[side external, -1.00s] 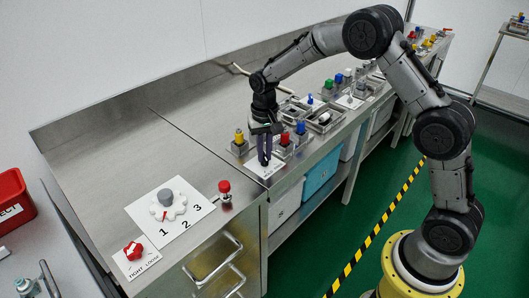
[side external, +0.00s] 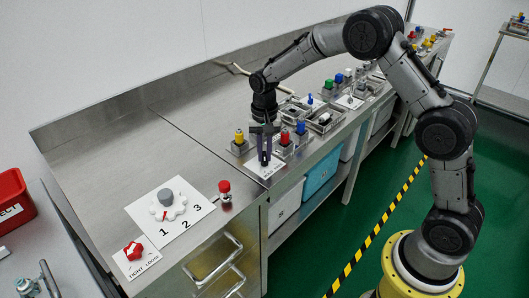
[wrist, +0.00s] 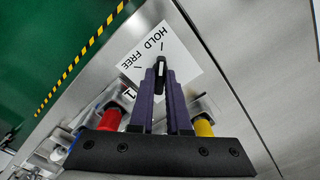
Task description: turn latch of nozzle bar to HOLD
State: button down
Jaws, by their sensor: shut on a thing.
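The white label plate (wrist: 184,58) with the words HOLD and FREE and a tick mark by each lies on the steel bench. My gripper (wrist: 160,68) points down over it, its purple fingers shut on a small black latch (wrist: 160,61). The latch lies between the two words' sides, and I cannot tell exactly which mark it points to. In the side external view my gripper (side external: 264,160) stands upright over the plate (side external: 267,170), and its fingers hide the latch there.
A yellow-topped part (side external: 239,137), a red one (side external: 285,138) and a blue one (side external: 301,127) stand close around my gripper. A dial plate with 1, 2, 3 (side external: 190,228), a red knob (side external: 225,187) and a TIGHT/LOOSE knob (side external: 133,250) are at the near left.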

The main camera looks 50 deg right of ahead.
aim_at(265, 156)
jog(key=c, duration=0.9)
grip_release()
jog(key=shift+r, duration=0.1)
notch_tip(265, 156, up, 14)
jog(key=shift+f, duration=0.1)
